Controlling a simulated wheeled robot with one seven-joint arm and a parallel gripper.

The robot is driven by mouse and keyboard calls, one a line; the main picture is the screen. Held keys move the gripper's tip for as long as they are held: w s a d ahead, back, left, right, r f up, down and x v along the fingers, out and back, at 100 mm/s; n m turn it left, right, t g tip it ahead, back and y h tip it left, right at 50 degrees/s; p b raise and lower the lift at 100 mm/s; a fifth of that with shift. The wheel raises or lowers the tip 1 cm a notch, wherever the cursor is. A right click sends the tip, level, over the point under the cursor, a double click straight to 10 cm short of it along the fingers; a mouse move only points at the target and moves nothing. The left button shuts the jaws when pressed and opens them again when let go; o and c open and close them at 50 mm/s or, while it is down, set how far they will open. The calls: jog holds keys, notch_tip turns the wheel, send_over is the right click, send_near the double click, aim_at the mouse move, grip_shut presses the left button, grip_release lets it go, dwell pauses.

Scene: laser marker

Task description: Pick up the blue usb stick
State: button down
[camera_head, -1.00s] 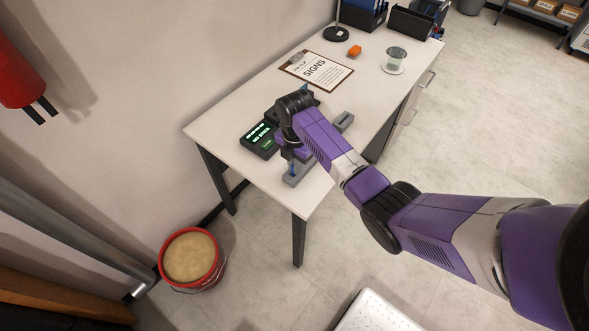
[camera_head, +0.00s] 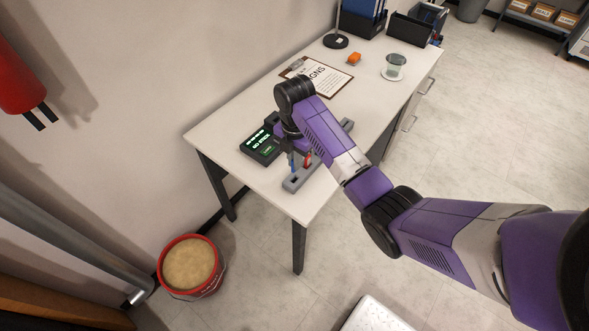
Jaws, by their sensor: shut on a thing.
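The blue usb stick (camera_head: 292,163) shows as a small upright blue piece above the near end of a long grey holder (camera_head: 290,185) on the desk. My gripper (camera_head: 291,153) points down over the holder and is shut on the blue usb stick. My wrist hides most of the fingers. A red piece (camera_head: 308,158) shows just right of the gripper, at the holder. Whether the blue stick's lower end is clear of the holder cannot be told.
A dark device with a green-lit screen (camera_head: 262,146) stands close on the left. A red bucket (camera_head: 190,265) stands on the floor.

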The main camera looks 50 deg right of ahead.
notch_tip(320, 180, up, 14)
jog(key=p, duration=0.5)
dwell(0.5)
jog(key=w+d+b, duration=0.6)
jog(key=w+d, duration=0.1)
jog(key=w, duration=0.3)
jog(key=shift+w+d+b, duration=0.2)
jog(key=shift+w+b, duration=0.1)
jog(key=shift+b, duration=0.1)
jog(key=shift+r, duration=0.1)
dwell(0.4)
